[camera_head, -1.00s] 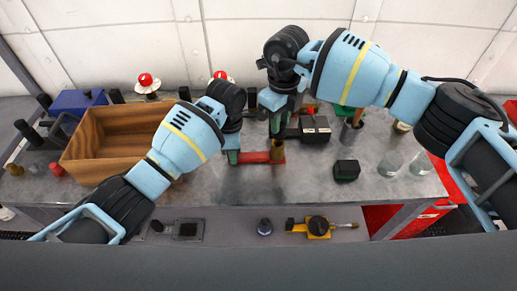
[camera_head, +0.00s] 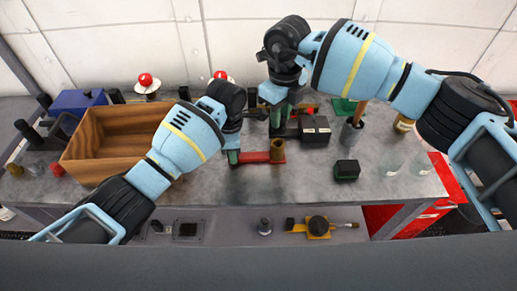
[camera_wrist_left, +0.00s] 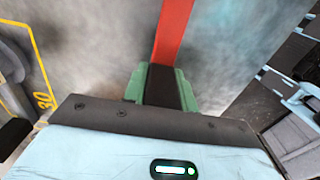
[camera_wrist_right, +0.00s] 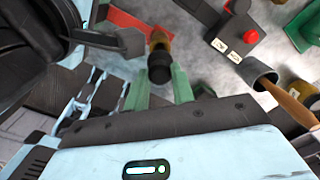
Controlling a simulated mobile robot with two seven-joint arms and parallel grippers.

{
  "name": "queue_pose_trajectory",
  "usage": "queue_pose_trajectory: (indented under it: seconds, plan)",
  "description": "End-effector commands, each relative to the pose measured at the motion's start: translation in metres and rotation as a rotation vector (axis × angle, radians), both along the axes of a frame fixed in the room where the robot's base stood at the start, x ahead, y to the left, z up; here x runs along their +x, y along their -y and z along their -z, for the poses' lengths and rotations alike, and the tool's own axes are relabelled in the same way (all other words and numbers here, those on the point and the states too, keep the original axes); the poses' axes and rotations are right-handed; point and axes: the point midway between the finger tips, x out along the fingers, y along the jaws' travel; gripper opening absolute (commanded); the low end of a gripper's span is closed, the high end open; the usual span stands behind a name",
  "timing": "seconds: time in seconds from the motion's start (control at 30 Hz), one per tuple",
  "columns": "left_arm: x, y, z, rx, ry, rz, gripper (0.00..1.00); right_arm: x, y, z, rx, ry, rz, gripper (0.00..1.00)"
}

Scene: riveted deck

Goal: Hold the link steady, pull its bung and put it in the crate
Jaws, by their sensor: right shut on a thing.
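The link is a red bar (camera_head: 255,157) with an upright brass socket (camera_head: 278,150) at its right end, lying low over the bench. My left gripper (camera_head: 232,156) is at the bar's left end; in the left wrist view the red bar (camera_wrist_left: 172,30) runs into its green fingers, which look closed on it. My right gripper (camera_head: 277,120) is shut on the black bung (camera_wrist_right: 160,70), above the socket. In the right wrist view the brass socket (camera_wrist_right: 158,38) shows just beyond the bung. The wooden crate (camera_head: 98,172) stands at the left, its visible inside empty.
A dark box (camera_head: 314,130) stands right of the socket. A small black-green block (camera_head: 346,170), glass jars (camera_head: 391,164) and a grey cup with a wooden handle (camera_wrist_right: 258,72) are further right. A blue box (camera_head: 76,101) is behind the crate.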

Motion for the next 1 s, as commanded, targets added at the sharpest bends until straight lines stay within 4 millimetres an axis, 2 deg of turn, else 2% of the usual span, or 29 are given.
queue_pose_trajectory:
  seconds: [0.03, 0.2, 0.53, 1.0]
  plan:
    - [0.0, 0.0, -0.001, -0.001, 0.002, 0.0, 0.34, 0.0, 0.0, 0.0, 0.0, 0.0, 0.0, 0.01]
    - [0.0, 0.0, -0.001, 0.0, 0.001, 0.0, 0.53, 0.0, 0.0, 0.0, 0.0, 0.0, 0.0, 0.01]
    - [0.0, 0.0, -0.005, -0.001, 0.002, 0.0, 0.53, 0.0, 0.0, 0.0, 0.0, 0.0, 0.0, 0.01]
    - [0.0, 0.001, -0.069, -0.002, 0.003, 0.001, 0.53, 0.0, 0.0, 0.0, 0.0, 0.0, 0.0, 0.01]
